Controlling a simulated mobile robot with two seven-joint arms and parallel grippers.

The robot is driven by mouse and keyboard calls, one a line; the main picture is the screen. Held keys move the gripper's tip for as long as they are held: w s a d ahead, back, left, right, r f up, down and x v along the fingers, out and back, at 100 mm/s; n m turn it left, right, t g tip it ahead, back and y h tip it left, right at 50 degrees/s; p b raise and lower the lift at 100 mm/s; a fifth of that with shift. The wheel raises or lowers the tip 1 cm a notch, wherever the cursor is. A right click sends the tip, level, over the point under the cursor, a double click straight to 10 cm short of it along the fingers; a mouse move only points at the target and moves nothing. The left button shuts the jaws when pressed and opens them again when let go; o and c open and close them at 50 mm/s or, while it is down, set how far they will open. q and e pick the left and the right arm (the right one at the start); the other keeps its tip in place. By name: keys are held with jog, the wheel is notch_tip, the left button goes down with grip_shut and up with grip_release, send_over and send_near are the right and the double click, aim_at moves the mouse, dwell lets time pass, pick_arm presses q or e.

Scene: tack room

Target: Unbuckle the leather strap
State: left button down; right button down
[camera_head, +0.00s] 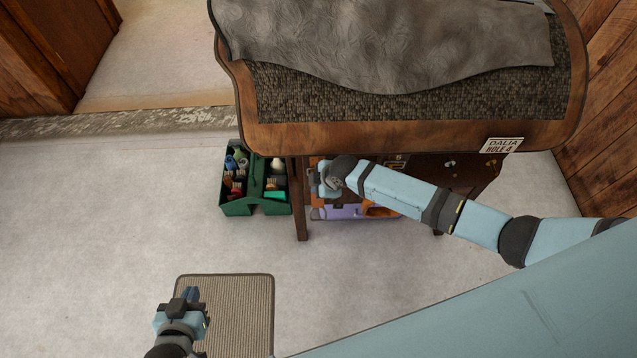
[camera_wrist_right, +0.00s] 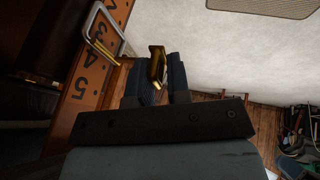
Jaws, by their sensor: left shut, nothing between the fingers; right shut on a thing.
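In the right wrist view an orange-brown leather strap (camera_wrist_right: 92,85) carries the printed numbers 3, 4 and 5. A silver buckle frame (camera_wrist_right: 92,22) stands at its edge, with a brass prong (camera_wrist_right: 103,51) near it. My right gripper (camera_wrist_right: 160,72) is shut on a small brass-coloured piece (camera_wrist_right: 157,63) to the right of the strap; I cannot tell whether it joins the buckle. In the head view my right gripper (camera_head: 327,180) is under the bench front, partly hidden by its own wrist. My left gripper (camera_head: 190,294) is shut and empty, low over the floor mat.
A padded bench top (camera_head: 400,105) with a grey cover (camera_head: 390,45) overhangs the work area. A label (camera_head: 503,145) reads "DALIA HOLE 4". A green tote (camera_head: 255,208) with bottles stands left of the bench leg (camera_head: 301,220). A woven mat (camera_head: 240,310) lies on open floor.

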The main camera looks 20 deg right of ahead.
jog(key=shift+w+d+r, duration=0.1)
jog(key=shift+w+r, duration=0.25)
jog(key=shift+w, duration=0.1)
jog(key=c, duration=1.4)
grip_release()
jog(key=shift+o, duration=0.5)
jog(key=shift+s+f, duration=0.1)
jog(key=b+v, duration=0.1)
jog(key=v, duration=1.2)
jog(key=shift+s+r, duration=0.25)
jog(key=shift+s, duration=0.1)
jog(key=shift+d, duration=0.1)
jog(key=s+a+f+m+t+y, duration=0.2)
jog(key=s+a+f+m+t, duration=0.1)
jog(key=s+a+m, duration=0.25)
jog(key=s+d+f+m+t+h, duration=0.2)
jog(key=s+d+m, duration=0.4)
jog(key=s, duration=0.6)
jog(key=shift+m+t, duration=0.55)
jog(key=shift+t, duration=0.25)
